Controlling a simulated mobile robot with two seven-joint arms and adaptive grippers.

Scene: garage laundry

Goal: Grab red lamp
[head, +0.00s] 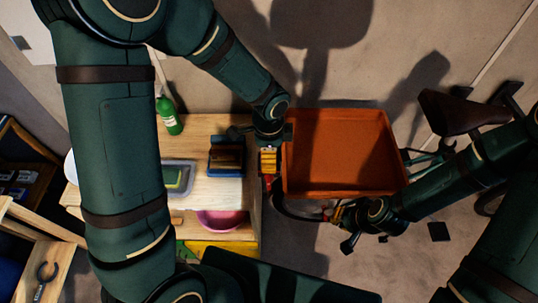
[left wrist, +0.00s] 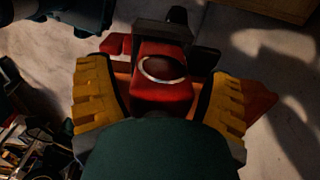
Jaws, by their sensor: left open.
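The red lamp (left wrist: 165,92) shows in the left wrist view as a red body with a pale ring, between the yellow fingers of my left gripper (left wrist: 160,98). The fingers stand apart on either side of it, with gaps. Its lower part is hidden behind my green wrist. In the head view my left gripper (head: 268,161) points down at the right edge of the wooden bench, and a small red piece shows just below its fingers. My right gripper (head: 337,213) is below the orange crate, at its front edge; its finger spread is unclear.
The orange crate (head: 390,190) stands right of the wooden bench (head: 205,125). On the bench are a green bottle (head: 169,115), a clear tray (head: 165,190) and a dark blue box (head: 226,157). A pink basin (head: 221,221) sits lower. A bicycle saddle (head: 462,112) is at right.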

